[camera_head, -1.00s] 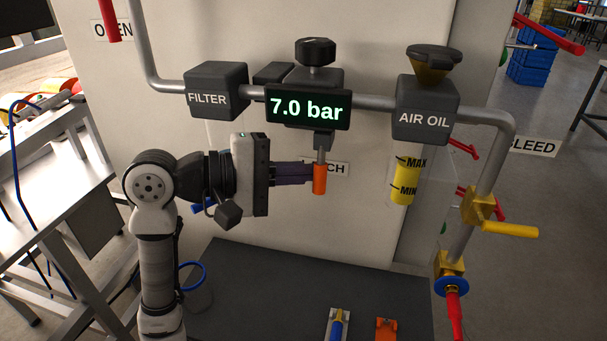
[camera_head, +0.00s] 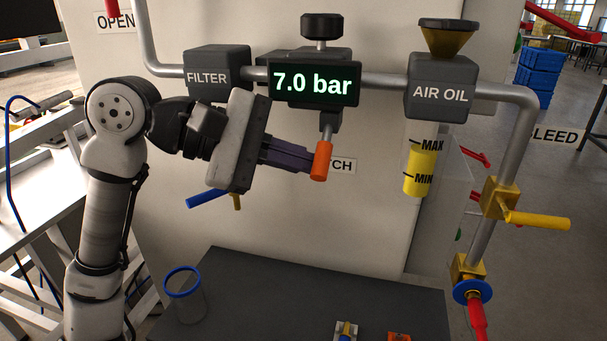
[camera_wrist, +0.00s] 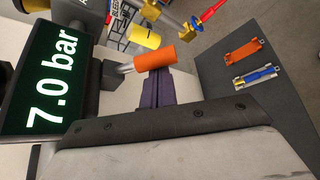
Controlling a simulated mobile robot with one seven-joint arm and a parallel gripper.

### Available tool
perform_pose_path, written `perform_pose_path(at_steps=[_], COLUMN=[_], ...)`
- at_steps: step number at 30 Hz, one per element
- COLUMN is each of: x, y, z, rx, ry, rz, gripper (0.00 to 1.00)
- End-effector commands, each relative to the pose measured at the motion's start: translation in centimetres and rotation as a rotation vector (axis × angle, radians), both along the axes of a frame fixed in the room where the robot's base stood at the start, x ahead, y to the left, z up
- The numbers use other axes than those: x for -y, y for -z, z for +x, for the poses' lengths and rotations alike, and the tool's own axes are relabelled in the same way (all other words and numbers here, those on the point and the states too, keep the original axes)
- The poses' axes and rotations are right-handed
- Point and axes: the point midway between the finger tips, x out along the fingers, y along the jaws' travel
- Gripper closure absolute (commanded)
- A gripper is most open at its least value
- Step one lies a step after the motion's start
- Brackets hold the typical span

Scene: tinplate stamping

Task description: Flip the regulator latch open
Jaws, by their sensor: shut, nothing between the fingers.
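The regulator latch is a grey stem with an orange grip (camera_head: 321,161), hanging under the regulator (camera_head: 344,62) whose display reads 7.0 bar. The stem leans a little, its orange end lower left. My gripper (camera_head: 308,162) comes from the left, its dark purple fingers closed together and sloping down to the right. The fingertips are at the left side of the orange grip, with nothing held between them. In the wrist view the orange grip (camera_wrist: 154,57) lies across the ends of the fingers (camera_wrist: 158,88); whether they touch is not clear. The LATCH label is partly hidden behind the grip.
The filter block (camera_head: 218,73) is above my arm, with a blue handle (camera_head: 208,198) below it. The air oil unit (camera_head: 440,88) and a yellow valve handle (camera_head: 537,219) are to the right. A blue-rimmed clear cup (camera_head: 186,300) stands on the dark bench top (camera_head: 290,300).

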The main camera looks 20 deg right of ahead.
Motion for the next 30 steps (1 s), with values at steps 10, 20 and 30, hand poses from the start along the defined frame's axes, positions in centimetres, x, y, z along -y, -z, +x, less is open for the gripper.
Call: perform_pose_path(at_steps=[10, 20, 30], x=[-0.5, -0.7, -0.8], y=[-1.2, -2.3, -2.8], z=[-0.8, -1.0, -1.1], rx=[0.003, 0.003, 0.004], ry=[0.001, 0.000, 0.000], rz=[-0.003, -0.004, -0.009], gripper=[1.00, 1.00, 1.00])
